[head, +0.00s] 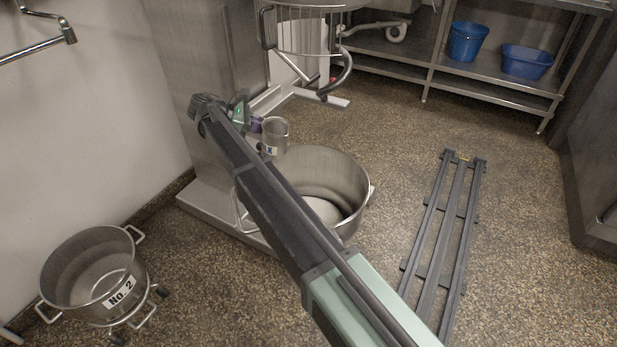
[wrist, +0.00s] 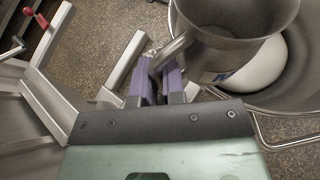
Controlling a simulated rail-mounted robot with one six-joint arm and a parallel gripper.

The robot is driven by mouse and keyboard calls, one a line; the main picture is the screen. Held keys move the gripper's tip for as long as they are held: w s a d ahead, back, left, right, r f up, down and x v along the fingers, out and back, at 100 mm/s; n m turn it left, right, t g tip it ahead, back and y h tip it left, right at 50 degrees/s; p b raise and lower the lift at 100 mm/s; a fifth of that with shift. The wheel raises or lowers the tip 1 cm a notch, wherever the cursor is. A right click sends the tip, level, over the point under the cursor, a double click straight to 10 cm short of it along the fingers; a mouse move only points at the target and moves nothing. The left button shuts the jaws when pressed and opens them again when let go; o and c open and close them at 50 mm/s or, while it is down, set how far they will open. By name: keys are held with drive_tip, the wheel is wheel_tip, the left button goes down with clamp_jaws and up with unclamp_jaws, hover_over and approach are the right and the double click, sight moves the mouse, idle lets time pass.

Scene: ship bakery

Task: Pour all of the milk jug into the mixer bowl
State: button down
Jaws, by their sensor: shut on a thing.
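My gripper (head: 256,124) is shut on the handle of the metal milk jug (head: 275,138). The jug looks about upright, at the far left rim of the mixer bowl (head: 350,172). In the wrist view, the purple jaws of my gripper (wrist: 158,82) close on the handle, and the jug (wrist: 232,45) overlaps the bowl (wrist: 303,92). The part of the jug's inside that shows is grey; I cannot tell whether milk is in it. A smooth white surface shows low in the bowl in both views. My arm hides part of the bowl's left side.
The mixer column (head: 215,60) stands behind the bowl, with a wire guard (head: 312,30) above. A second bowl marked No. 2 (head: 95,275) stands at left. A dark slatted rack (head: 443,230) lies on the floor at right. Blue tubs (head: 467,42) sit on a shelf behind.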

sight(266, 126)
drive_tip(key=s+d+m+y+p, duration=0.1)
drive_tip(key=s+d+r+t+y+p, duration=0.1)
drive_tip(key=p, duration=0.1)
drive_tip(key=shift+s+d+r+m+t, duration=0.2)
drive_tip(key=shift+s+m+t, duration=0.1)
drive_tip(key=shift+m, duration=0.1)
drive_tip(key=shift+s+d+f+m+y+b, duration=0.3)
drive_tip(key=shift+s+d+f+y+b, duration=0.2)
drive_tip(key=shift+f, duration=0.2)
drive_tip(key=shift+s+d+r+t, duration=0.1)
drive_tip(key=shift+s+d+t, duration=0.1)
drive_tip(key=shift+t, duration=0.3)
drive_tip(key=shift+s+r+m+p, duration=0.1)
drive_tip(key=shift+r+m+p, duration=0.2)
drive_tip(key=shift+r+p, duration=0.45)
drive_tip(key=shift+s+d+r+y+p, duration=0.1)
drive_tip(key=shift+d+y+p, duration=0.1)
drive_tip(key=shift+y+p, duration=0.15)
drive_tip(key=shift+t, duration=0.3)
drive_tip(key=shift+s+d+r+m+y+p, duration=0.15)
drive_tip(key=shift+r+m+y+p, duration=0.15)
drive_tip(key=shift+m+y+p, duration=0.1)
